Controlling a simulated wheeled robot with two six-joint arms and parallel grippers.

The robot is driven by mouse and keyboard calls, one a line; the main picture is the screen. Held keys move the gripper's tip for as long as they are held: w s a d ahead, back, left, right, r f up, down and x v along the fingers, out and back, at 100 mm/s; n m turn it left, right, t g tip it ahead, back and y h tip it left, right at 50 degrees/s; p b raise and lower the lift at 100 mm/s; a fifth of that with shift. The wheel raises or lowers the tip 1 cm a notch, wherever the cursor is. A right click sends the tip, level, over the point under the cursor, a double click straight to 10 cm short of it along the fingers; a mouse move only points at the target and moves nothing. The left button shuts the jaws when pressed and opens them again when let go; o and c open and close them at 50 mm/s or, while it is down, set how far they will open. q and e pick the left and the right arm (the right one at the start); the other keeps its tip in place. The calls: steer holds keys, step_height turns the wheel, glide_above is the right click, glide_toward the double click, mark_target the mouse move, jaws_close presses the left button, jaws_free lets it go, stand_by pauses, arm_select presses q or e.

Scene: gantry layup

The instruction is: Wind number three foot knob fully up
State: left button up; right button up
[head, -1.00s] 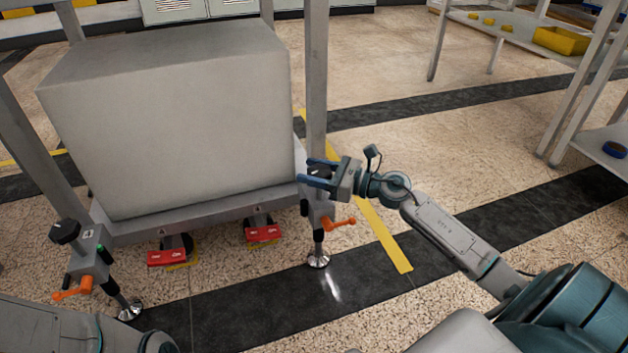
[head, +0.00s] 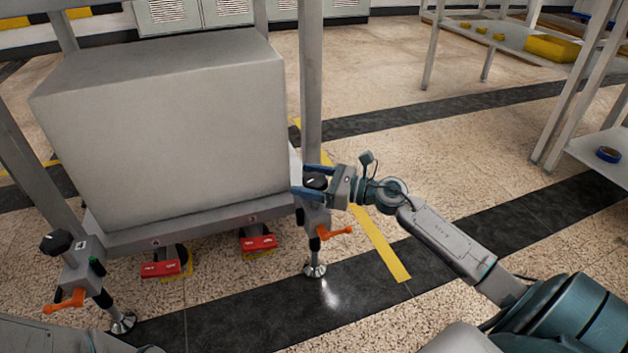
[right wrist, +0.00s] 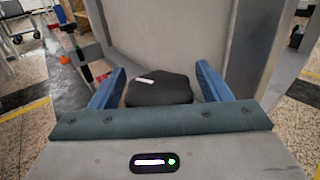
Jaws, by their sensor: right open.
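A black foot knob (head: 315,181) with a white mark sits on top of the right-hand foot of the gantry frame; its number is not readable. My right gripper (head: 306,180) is open, with its blue fingers on either side of this knob. In the right wrist view the knob (right wrist: 160,88) lies between the two fingers, with a gap visible on both sides. Below it are an orange lever (head: 334,232) and a round metal foot pad (head: 315,270) on the floor. Another black knob (head: 56,242) tops the left-hand foot. My left gripper is not in view.
A large grey block (head: 165,135) fills the frame just left of the right gripper. Two red pedals (head: 160,269) (head: 258,243) sit under the frame's lower rail.

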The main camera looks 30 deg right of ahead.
steer(key=p+v, duration=0.6)
steer(key=v, duration=0.5)
stand_by(0.3)
steer(key=shift+w, duration=0.1)
